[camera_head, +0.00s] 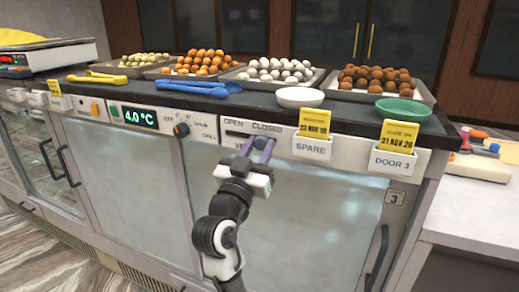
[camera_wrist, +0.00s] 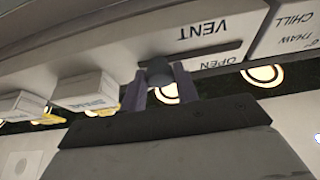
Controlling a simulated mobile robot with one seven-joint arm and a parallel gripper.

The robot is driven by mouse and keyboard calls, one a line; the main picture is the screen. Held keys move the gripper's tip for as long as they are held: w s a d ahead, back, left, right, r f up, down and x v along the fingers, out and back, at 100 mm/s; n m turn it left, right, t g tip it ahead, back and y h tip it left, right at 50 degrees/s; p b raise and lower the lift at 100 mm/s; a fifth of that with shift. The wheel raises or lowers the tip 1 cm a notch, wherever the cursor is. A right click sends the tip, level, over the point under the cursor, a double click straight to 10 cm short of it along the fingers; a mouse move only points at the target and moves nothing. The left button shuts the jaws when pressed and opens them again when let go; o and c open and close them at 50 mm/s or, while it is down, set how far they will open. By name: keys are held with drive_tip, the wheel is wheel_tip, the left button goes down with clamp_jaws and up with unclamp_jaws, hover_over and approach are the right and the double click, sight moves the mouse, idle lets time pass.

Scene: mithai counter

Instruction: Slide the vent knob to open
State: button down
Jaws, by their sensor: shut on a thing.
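The vent panel (camera_head: 236,127) is a pale plate on the counter front, marked OPEN at left, CLOSED at right and VENT below. My gripper (camera_head: 263,146) is at its right part, below CLOSED, and hides the knob in the head view. In the wrist view the panel (camera_wrist: 203,31) shows upside down, with OPEN to the right. The dark round vent knob (camera_wrist: 158,69) sits between my two purple fingers, which are shut on it. The knob is apart from the OPEN label, to its left there. CLOSED is not visible in that view.
To the right are the SPARE (camera_head: 311,147) and DOOR 3 (camera_head: 398,163) holders with yellow cards. To the left is a rotary dial (camera_head: 181,130) and a 4.0 °C display (camera_head: 140,117). Sweet trays (camera_head: 427,97) and bowls (camera_head: 299,97) stand on the counter above.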

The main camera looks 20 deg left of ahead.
sight(233, 129)
drive_tip(key=a+b, duration=0.2)
drive_tip(key=a, duration=0.5)
drive_tip(key=shift+w+a, duration=0.1)
drive_tip(key=shift+a, duration=0.05)
drive_tip(key=shift+a+r+b, duration=0.1)
drive_tip(key=shift+a+b, duration=0.2)
drive_tip(key=shift+a, duration=0.1)
drive_tip(key=c, duration=1.1)
unclamp_jaws()
drive_tip(key=shift+a, duration=0.2)
drive_tip(key=shift+o, duration=0.2)
drive_tip(key=shift+d, duration=0.1)
